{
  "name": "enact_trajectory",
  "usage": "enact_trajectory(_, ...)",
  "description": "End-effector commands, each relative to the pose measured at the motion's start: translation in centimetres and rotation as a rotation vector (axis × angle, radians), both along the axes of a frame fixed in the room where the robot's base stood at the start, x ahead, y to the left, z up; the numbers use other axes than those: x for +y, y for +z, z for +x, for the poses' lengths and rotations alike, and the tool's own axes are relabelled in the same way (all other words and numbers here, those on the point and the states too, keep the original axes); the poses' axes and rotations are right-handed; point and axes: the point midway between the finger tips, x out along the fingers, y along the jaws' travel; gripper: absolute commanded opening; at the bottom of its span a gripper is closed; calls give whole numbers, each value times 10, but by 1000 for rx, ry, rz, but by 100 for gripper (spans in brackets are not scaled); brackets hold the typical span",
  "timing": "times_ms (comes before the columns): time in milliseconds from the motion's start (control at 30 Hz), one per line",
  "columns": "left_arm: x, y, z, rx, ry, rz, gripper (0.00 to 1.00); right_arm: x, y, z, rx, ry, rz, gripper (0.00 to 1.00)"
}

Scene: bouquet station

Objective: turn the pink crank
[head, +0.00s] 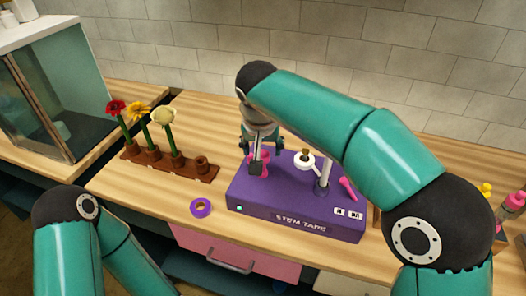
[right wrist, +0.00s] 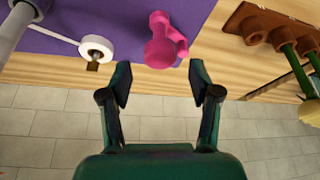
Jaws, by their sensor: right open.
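The purple stem tape machine (head: 262,200) stands on the bench. A pink piece (head: 264,158) sits at its back left, partly hidden by my right gripper (head: 262,150). A second pink part, a slim handle (head: 347,187), is at the machine's right side. I cannot tell for sure which pink part is the crank. My left gripper is out of view.
A white tape roll (head: 304,162) and a metal post (head: 323,178) stand on the machine. A brown holder (head: 203,171) with several flowers stands left. Bottles (head: 512,205) stand far right.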

Motion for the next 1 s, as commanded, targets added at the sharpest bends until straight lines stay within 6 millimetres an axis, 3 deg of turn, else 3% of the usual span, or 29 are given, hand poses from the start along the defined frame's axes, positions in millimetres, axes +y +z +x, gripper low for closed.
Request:
enact_trajectory(200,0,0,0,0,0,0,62,2,43,-17,-4,1,3,62)
enact_trajectory(400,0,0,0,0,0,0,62,2,71,-29,-2,0,1,62)
enact_trajectory(600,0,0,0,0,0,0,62,2,81,-34,0,0,0,62)
enact_trajectory(1000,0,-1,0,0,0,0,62,2,81,-34,0,-1,0,62)
